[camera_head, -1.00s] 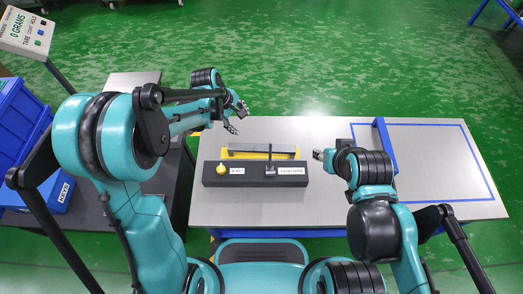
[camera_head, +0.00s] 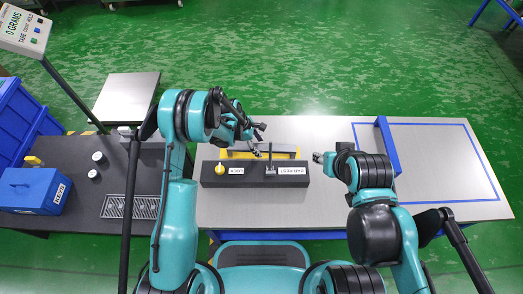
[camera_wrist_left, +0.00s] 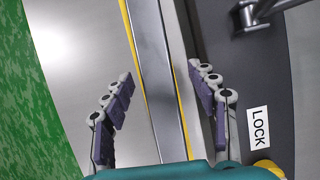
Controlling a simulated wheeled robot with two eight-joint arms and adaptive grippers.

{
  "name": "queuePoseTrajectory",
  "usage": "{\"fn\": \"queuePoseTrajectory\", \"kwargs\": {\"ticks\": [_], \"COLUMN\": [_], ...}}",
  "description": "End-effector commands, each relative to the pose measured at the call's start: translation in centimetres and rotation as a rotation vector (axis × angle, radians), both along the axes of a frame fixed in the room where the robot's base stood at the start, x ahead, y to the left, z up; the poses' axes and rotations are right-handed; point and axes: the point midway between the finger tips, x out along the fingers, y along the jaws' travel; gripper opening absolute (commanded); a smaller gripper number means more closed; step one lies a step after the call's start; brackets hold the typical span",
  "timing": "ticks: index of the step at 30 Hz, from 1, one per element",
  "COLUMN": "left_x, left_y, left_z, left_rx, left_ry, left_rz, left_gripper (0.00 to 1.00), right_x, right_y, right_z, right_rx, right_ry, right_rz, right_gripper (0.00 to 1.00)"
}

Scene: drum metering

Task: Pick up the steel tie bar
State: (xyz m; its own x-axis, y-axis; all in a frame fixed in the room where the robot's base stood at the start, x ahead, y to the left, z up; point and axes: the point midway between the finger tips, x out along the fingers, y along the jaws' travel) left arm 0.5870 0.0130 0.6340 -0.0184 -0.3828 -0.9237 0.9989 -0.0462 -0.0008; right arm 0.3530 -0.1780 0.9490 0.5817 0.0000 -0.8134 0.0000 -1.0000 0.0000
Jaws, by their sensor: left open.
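The steel tie bar (camera_head: 286,147) is a long grey bar. It lies in a yellow-edged holder behind a black block (camera_head: 225,182) on the right-hand table. In the left wrist view the bar (camera_wrist_left: 157,75) runs lengthwise between the fingers. My left gripper (camera_head: 258,139) is over the bar, open and empty, with one finger row on each side in the wrist view (camera_wrist_left: 162,92). The gripper hides part of the bar in the head view. My right gripper (camera_head: 318,157) is to the right of the block; its jaw state is unclear.
The black block carries a yellow knob (camera_head: 220,170), a dark lever (camera_head: 270,157) and a LOCK label (camera_wrist_left: 258,127). A blue upright strip (camera_head: 387,145) stands right of my right gripper. A blue KEYS box (camera_head: 33,190) is on the dark left table.

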Motion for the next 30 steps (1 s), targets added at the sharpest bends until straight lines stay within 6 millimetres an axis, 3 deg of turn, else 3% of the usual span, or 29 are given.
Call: {"fn": "queuePoseTrajectory", "kwargs": {"ticks": [1,6,13,14,20,30], "left_x": [0.2,0.3,0.3,0.3,0.3,0.3], "left_y": [-0.3,-1.2,-1.4,-1.4,-1.4,-1.4], "left_z": [-1.2,-3.5,-3.6,-3.5,-3.5,-3.1], "left_rx": [0.0,0.0,0.001,0.001,0.0,0.0], "left_ry": [-0.001,-0.001,0.0,0.0,0.0,0.0], "left_rz": [-0.002,-0.002,-0.001,-0.001,-0.001,-0.001], "left_gripper": [0.59,0.59,0.59,0.56,0.03,0.0], "right_x": [0.0,0.0,0.0,0.0,0.0,0.0], "right_y": [0.0,0.0,0.0,0.0,0.0,0.0], "right_z": [-1.0,-2.2,-2.1,-2.0,-2.0,-1.8], "right_rx": [0.0,0.0,0.0,0.0,0.0,0.0], "right_ry": [0.0,0.0,0.0,0.0,0.0,0.0], "right_rz": [0.0,0.0,0.0,0.0,0.0,0.0], "right_gripper": [0.4,0.4,0.4,0.4,0.4,0.4]}}
